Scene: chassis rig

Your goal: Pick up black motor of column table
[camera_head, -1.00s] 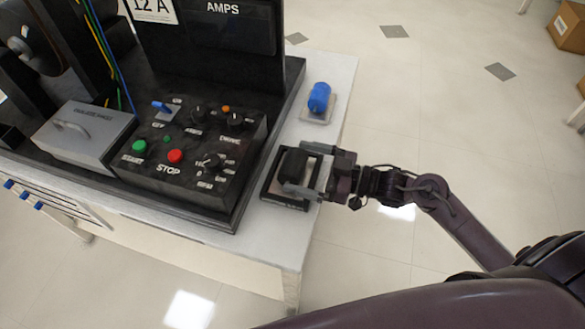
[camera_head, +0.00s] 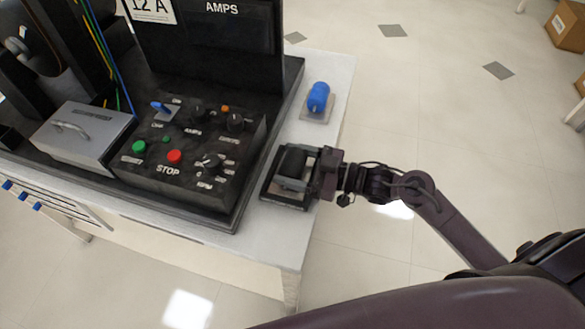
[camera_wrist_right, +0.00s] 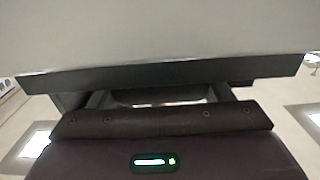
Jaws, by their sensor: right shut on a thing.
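The black motor (camera_head: 291,161) is on a dark square base with a light top (camera_head: 284,197), at the right edge of the white table (camera_head: 270,232) in the head view. My right gripper (camera_head: 297,180) reaches in from the right and is shut on the motor. The fingers are partly hidden against the dark motor. In the right wrist view, a large pale surface with a dark lower edge (camera_wrist_right: 160,72) fills the top, just beyond the gripper body. The fingertips cannot be made out there. My left gripper is not in view.
A blue motor (camera_head: 318,97) on a small pale base stands farther back on the table. A black control panel (camera_head: 190,150) with buttons and knobs stands close to the left of the black motor. The floor right of the table is open; a cardboard box (camera_head: 568,28) sits far right.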

